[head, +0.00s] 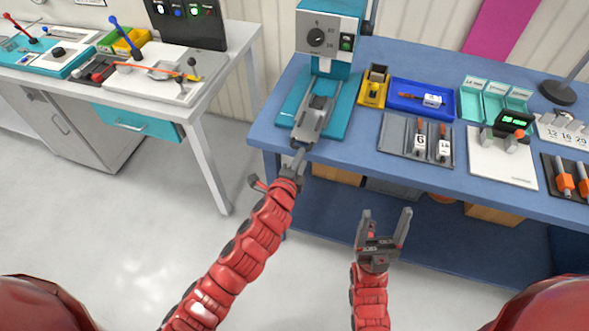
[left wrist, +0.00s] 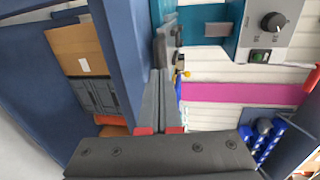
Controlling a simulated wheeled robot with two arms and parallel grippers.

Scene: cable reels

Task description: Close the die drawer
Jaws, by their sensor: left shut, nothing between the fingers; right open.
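The die drawer appears to be the grey sliding tray (head: 313,115) on the teal press (head: 338,128) at the blue bench's left end. It sticks out from under the press head toward the bench's front edge. My left gripper (head: 299,158) is shut and empty, its tips close to the tray's front end. I cannot tell if they touch it. In the left wrist view the closed fingers (left wrist: 161,60) point up past the bench edge toward the press. My right gripper (head: 385,212) is open and empty in front of the bench, below its top.
A yellow bin (head: 373,92) and a blue tray (head: 405,88) stand right of the press. A grey tray with tools (head: 390,147) lies nearer the front edge. A left table has a teal drawer (head: 140,122). Clear floor lies between the tables.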

